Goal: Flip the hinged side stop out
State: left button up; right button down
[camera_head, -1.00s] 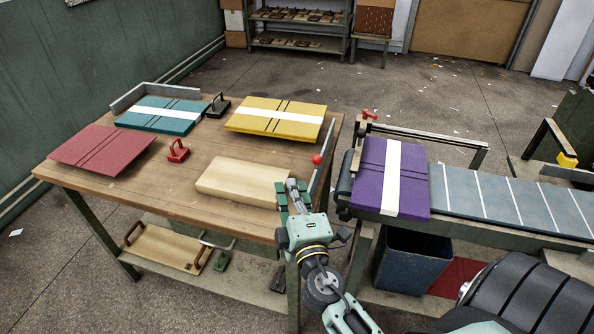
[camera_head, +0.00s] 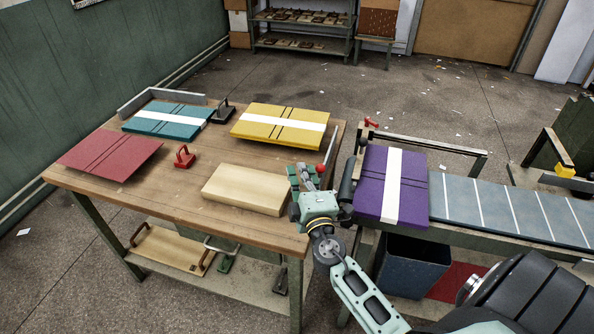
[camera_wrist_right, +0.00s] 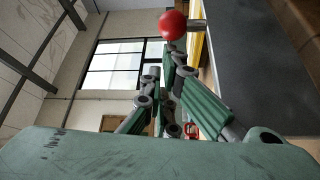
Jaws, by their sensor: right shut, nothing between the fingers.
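The hinged side stop (camera_head: 334,148) is a thin grey bar along the table's right edge, with a red ball knob (camera_head: 320,170) near its front end. My right gripper (camera_head: 305,176) is just in front of the knob, at the right end of the plain tan board stack. Its green-padded fingers are shut with nothing between them. In the right wrist view the red knob (camera_wrist_right: 172,25) shows just past the fingertips (camera_wrist_right: 178,75). I cannot tell whether they touch. The stop's hinge is hidden or too small to make out. My left gripper is not in view.
The table (camera_head: 200,209) carries tan (camera_head: 246,190), yellow (camera_head: 260,116), teal (camera_head: 150,127) and red (camera_head: 95,153) stacks. A red-handled block (camera_head: 185,156) stands mid-table. Right of the stop is a conveyor (camera_head: 455,199) with a purple stack (camera_head: 375,200); a narrow gap separates it from the table.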

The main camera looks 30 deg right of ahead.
jog(key=s+d+m+b, duration=0.1)
jog(key=s+d+b, duration=0.4)
jog(key=s+b, duration=0.2)
jog(key=shift+d+m, duration=0.3)
jog(key=shift+d, duration=0.1)
dwell(0.9)
jog(key=shift+t, duration=0.3)
notch_tip(320, 180, up, 10)
dwell(0.8)
